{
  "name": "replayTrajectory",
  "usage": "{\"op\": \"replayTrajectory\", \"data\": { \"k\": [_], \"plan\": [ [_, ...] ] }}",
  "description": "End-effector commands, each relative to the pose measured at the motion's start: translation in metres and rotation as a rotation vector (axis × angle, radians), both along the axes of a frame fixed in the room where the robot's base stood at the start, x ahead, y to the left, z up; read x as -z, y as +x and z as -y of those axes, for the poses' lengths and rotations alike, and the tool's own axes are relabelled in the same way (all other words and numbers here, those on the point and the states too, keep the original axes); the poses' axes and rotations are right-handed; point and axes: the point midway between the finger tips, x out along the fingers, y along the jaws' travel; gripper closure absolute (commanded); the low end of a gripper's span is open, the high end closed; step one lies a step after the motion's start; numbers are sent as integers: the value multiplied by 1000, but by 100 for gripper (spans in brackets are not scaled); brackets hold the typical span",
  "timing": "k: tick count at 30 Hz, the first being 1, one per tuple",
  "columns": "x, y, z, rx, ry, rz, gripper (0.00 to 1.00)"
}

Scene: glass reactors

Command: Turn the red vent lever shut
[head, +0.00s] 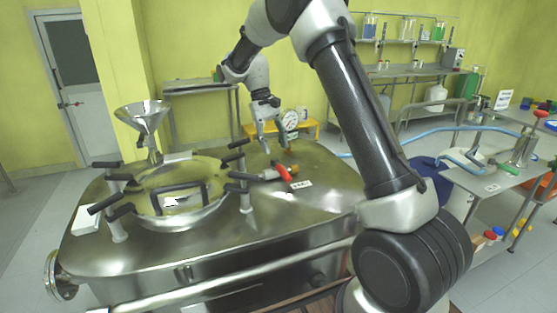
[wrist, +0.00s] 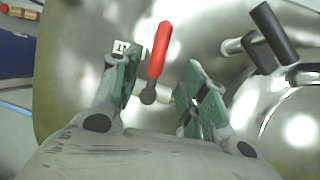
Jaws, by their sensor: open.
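The red vent lever (head: 282,171) sits on a small valve on top of the steel reactor lid (head: 325,170), right of the round hatch. In the wrist view the lever (wrist: 160,48) shows as a red handle on a dark grey pivot, pointing up the picture and tilted slightly right. My gripper (head: 275,147) is open and points down, above the lid and close to the lever. In the wrist view my gripper's green-padded fingers (wrist: 160,75) stand on either side of the lever in the picture. I cannot tell whether they touch it.
A round hatch (head: 180,212) with several black-handled clamps (head: 112,217) lies left of the lever. A pressure gauge (head: 290,121) stands behind it. A funnel (head: 143,117) rises at the back left. A white label (head: 301,184) lies beside the lever. A side table (head: 500,180) stands right.

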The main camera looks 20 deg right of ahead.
Motion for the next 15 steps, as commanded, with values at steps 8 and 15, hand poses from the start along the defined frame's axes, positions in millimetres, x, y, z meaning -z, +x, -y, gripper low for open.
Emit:
{"op": "replayTrajectory", "data": {
  "k": [8, 15],
  "plan": [
    [-35, 15, -6, 0, 1, 1, 57],
    [-39, 16, -6, 0, 0, -1, 57]
  ]
}}
